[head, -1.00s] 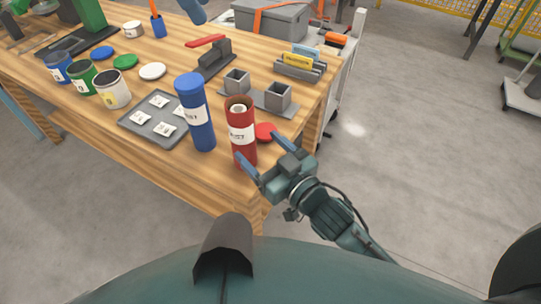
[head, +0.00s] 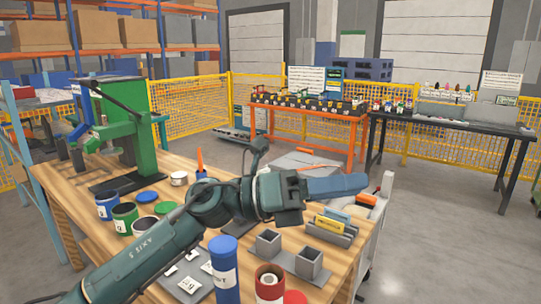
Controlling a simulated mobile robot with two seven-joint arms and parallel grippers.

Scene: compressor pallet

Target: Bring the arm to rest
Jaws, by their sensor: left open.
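My left arm comes in from the lower left and reaches across the wooden workbench. My left gripper (head: 345,186) is open and empty, held above the bench's right part. It points to the right, and its blue fingers are seen nearly edge-on. The gap between them is hard to see. My right arm and gripper are out of view.
Below stand a blue canister (head: 225,275), an open red canister (head: 269,290), a red lid (head: 294,297) and grey square holders (head: 292,257). A green press (head: 110,130) stands at the back left. A grey toolbox (head: 300,163) lies behind the gripper.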

